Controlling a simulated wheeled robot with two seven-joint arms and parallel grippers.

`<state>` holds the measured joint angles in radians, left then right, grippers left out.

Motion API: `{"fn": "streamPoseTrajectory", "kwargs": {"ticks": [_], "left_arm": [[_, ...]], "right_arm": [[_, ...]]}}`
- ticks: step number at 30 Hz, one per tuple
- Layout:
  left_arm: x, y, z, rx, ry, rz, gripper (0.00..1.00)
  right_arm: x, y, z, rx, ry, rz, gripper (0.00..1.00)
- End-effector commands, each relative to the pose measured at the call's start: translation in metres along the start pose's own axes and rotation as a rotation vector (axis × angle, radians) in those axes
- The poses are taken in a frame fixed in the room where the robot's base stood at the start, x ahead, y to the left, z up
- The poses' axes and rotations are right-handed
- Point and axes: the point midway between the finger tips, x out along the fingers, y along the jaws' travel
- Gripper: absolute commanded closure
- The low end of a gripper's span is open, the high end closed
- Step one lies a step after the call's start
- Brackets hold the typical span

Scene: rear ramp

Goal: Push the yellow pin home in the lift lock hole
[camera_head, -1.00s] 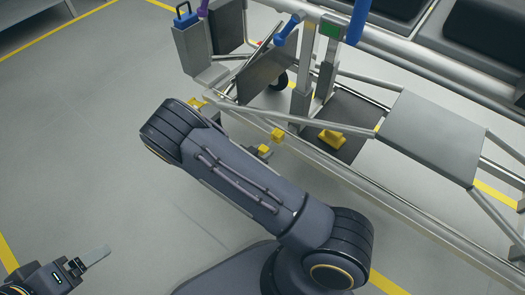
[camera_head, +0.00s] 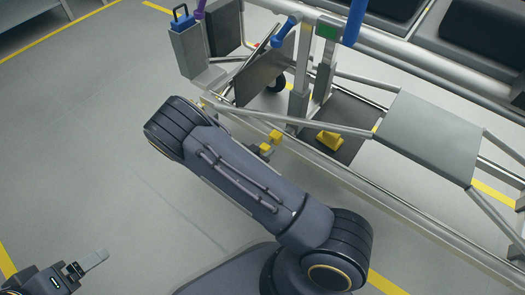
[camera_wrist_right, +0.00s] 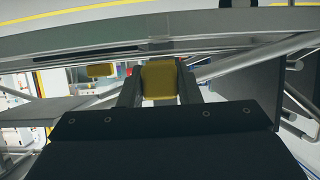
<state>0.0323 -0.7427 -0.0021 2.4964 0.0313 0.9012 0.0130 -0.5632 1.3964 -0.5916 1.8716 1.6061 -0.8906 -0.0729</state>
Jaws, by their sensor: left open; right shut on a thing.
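The yellow pin's head (camera_wrist_right: 160,80) shows as a yellow block between the two fingers of my right gripper (camera_wrist_right: 159,88), which is shut on it. It lies right under a grey metal rail (camera_wrist_right: 170,45) in the right wrist view; its shaft and the lift lock hole are hidden. In the head view my right arm covers most of its own gripper. Two small yellow blocks (camera_head: 275,136) show beside the arm there; I cannot tell whether one is the held pin. My left gripper (camera_head: 85,266) is open and empty at the lower left, far from the frame.
A grey metal frame with a flat plate (camera_head: 430,135) crosses the upper right. A yellow part (camera_head: 329,140) sits on a dark panel. A grey holder (camera_head: 197,55) with a blue-handled item stands at the frame's left end. The floor at left is clear.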

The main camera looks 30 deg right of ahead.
Motion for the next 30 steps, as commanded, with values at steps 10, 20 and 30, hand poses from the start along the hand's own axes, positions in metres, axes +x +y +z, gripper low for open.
{"fn": "streamPoseTrajectory", "kwargs": {"ticks": [10, 20, 30], "left_arm": [[0.001, 0.0, 0.0, 0.0, 0.0, 0.0, 0.17], [0.001, -0.001, 0.001, 0.0, 0.0, 0.0, 0.17], [0.002, -0.001, 0.001, 0.0, 0.0, 0.0, 0.17]], "right_arm": [[0.008, 0.0, -0.004, 0.001, 0.0, 0.0, 0.92], [0.016, 0.0, -0.007, 0.001, 0.0, 0.001, 0.92], [0.019, 0.0, -0.009, 0.001, 0.0, 0.001, 0.46]]}}
